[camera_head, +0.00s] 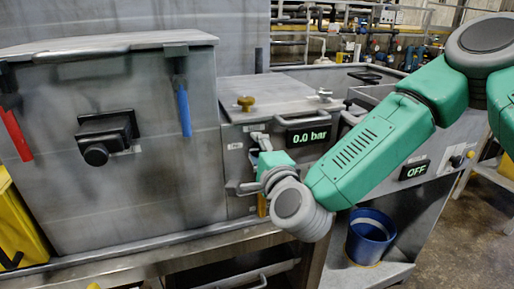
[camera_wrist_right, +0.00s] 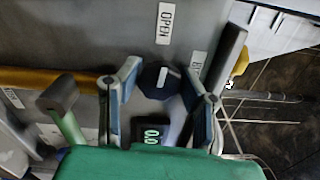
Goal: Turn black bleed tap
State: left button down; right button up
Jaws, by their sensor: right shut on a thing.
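The black bleed tap (camera_wrist_right: 160,80) shows in the right wrist view as a dark, many-sided knob with a light mark on it, on a grey panel. My right gripper (camera_wrist_right: 163,92) has one finger on each side of it and is shut on it. In the head view my right gripper (camera_head: 260,138) is at the front of the grey compactor unit, left of the 0.0 bar display (camera_head: 309,135). The tap is hidden there behind my gripper. An OPEN label (camera_wrist_right: 167,22) sits above the tap in the wrist view. My left gripper is not in view.
A grey cabinet (camera_head: 60,190) with a black latch, a red handle (camera_head: 16,134) and a blue handle (camera_head: 184,110) stands at left. An OFF display (camera_head: 414,170) is at right. A blue bucket (camera_head: 370,236) stands below. Handles and brackets crowd the tap.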

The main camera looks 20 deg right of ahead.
jog(key=shift+s+f, duration=0.15)
jog(key=shift+f, duration=0.15)
jog(key=o, duration=1)
jog(key=shift+o, duration=0.8)
jog(key=shift+a+r, duration=0.1)
jog(key=shift+r, duration=0.05)
jog(key=s, duration=0.7)
jog(key=shift+s, duration=0.15)
